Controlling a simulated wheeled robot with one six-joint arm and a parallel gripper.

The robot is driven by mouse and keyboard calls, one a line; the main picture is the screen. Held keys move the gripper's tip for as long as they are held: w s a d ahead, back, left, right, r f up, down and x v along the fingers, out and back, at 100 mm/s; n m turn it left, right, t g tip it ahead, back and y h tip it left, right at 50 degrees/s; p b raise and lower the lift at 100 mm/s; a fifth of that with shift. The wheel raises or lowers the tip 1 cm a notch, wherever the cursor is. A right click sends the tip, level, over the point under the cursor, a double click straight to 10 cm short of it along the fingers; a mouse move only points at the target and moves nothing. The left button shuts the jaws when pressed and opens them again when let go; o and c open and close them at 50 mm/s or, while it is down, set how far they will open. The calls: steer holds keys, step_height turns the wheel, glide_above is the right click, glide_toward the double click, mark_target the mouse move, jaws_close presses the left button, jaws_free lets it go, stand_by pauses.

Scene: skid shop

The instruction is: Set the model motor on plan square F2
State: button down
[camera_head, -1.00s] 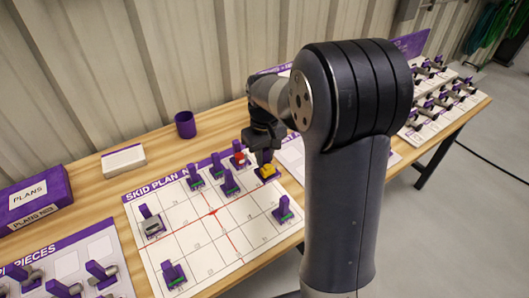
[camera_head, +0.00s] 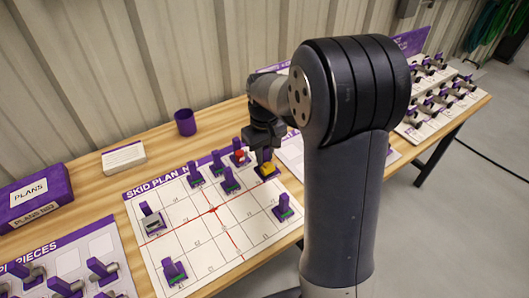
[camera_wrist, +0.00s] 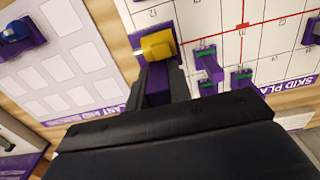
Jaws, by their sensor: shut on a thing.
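My gripper (camera_head: 264,152) points down, shut on the purple handle (camera_wrist: 158,84) of a piece with a yellow block (camera_head: 267,169), which I take to be the model motor. The yellow block also shows in the wrist view (camera_wrist: 157,45). The piece is at the skid plan's far right corner, over or on its edge squares; I cannot tell whether it touches the board. The skid plan (camera_head: 190,253) is a white gridded board with red centre lines.
Several purple-handled pieces stand on the plan, including a red one (camera_head: 239,156) close left of my gripper, green-based ones (camera_head: 283,208) and a grey one (camera_head: 152,221). A purple cup (camera_head: 185,123) and a white box (camera_head: 123,158) stand behind. The plan's middle squares are clear.

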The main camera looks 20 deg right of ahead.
mark_target(264, 166)
steer(key=shift+f+b, duration=1.85)
steer(key=shift+f, duration=0.85)
steer(key=shift+f+b, duration=1.1)
steer(key=shift+f, duration=0.7)
steer(key=shift+f+b, duration=0.4)
steer(key=shift+f, duration=0.3)
steer(key=c, duration=1.2)
jaws_free()
steer(key=shift+r, duration=0.15)
steer(key=shift+r+p, duration=0.45)
steer(key=shift+p, duration=0.15)
